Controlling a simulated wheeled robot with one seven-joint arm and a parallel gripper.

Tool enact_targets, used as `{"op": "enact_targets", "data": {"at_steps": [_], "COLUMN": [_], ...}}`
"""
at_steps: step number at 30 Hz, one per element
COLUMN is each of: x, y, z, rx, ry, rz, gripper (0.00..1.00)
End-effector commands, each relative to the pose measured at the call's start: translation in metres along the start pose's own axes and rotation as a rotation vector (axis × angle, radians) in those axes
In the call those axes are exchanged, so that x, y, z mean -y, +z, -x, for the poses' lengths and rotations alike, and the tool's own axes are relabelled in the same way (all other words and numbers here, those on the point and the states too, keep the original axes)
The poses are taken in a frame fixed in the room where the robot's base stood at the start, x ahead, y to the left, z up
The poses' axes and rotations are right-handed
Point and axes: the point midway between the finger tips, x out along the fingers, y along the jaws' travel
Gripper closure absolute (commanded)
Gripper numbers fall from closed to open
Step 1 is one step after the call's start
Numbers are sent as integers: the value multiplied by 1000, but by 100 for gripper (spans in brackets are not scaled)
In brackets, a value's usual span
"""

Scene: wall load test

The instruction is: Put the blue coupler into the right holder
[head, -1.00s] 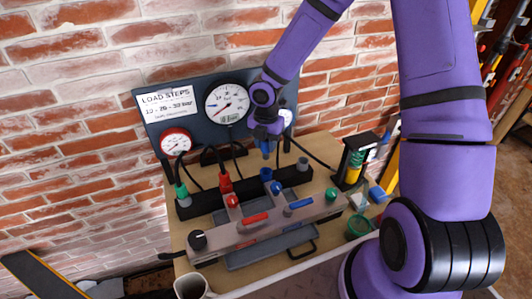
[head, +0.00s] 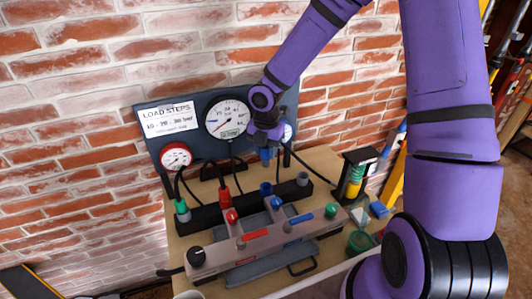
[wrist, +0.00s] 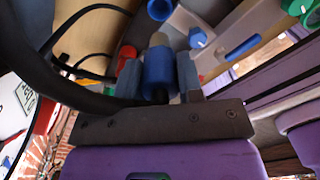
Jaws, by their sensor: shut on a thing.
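The blue coupler (head: 265,154) hangs upright in my gripper (head: 266,143), in front of the gauge board. In the wrist view the coupler (wrist: 159,74) sits between the two grey fingers, its pale metal tip pointing away. The black holder rail (head: 245,199) runs below. A short blue holder (head: 265,188) on it is empty and lies below the coupler, with a clear gap; it also shows in the wrist view (wrist: 160,9). A grey holder (head: 302,178) stands at the rail's right end. The coupler is apart from both.
A red coupler (head: 225,195) and a green coupler (head: 182,209) with hoses stand on the rail's left. A black hose loops close to my gripper. A valve block (head: 270,237) with coloured levers lies in front. The gauge board (head: 205,145) is behind; a black stand (head: 354,175) is right.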

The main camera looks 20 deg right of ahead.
Motion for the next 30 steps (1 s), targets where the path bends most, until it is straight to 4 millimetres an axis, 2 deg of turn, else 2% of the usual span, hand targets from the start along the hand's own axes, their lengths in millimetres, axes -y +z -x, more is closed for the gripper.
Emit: {"op": "enact_targets", "data": {"at_steps": [8, 30], "x": [1, 36], "y": [1, 36], "z": [0, 0], "rx": [0, 0], "ry": [0, 0], "rz": [-1, -2], "gripper": [90, 90]}}
